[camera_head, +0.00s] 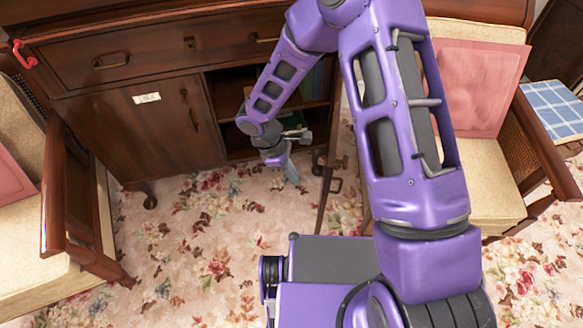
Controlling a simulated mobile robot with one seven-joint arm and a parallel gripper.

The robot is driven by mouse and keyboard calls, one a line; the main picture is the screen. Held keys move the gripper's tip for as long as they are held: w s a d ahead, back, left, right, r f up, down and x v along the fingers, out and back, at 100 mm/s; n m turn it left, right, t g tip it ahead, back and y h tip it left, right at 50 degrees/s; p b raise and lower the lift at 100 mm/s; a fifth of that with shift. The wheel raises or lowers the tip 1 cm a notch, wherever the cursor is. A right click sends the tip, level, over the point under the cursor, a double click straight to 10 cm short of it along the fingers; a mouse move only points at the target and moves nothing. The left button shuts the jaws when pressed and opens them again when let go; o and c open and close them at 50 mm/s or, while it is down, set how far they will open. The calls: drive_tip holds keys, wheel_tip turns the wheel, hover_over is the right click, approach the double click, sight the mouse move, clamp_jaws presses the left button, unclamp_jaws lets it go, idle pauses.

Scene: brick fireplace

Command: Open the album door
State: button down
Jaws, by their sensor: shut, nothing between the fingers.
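A dark wooden cabinet (60,78) stands ahead of me with two lower doors. Its left door (145,135) is closed and carries a small white label (146,98), too small to read, and metal fittings near its right edge. The right door (327,178) stands swung out toward me, seen nearly edge-on, with a dark handle (336,185) on it. My gripper (291,174) is shut and empty, pointing down in front of the open compartment, just left of the open door. A small gap shows between them. I cannot tell which door is the album door.
The open compartment holds shelves (232,112) with dark items, partly hidden by my arm. Drawers (125,62) run above. Cushioned armchairs stand at left (75,215) and right (490,180). Patterned carpet (190,240) is clear in front of the left door.

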drive_tip(key=d+f, duration=0.3)
drive_tip(key=d, duration=0.2)
drive_tip(key=shift+s+d+f, duration=0.15)
drive_tip(key=shift+s, duration=0.15)
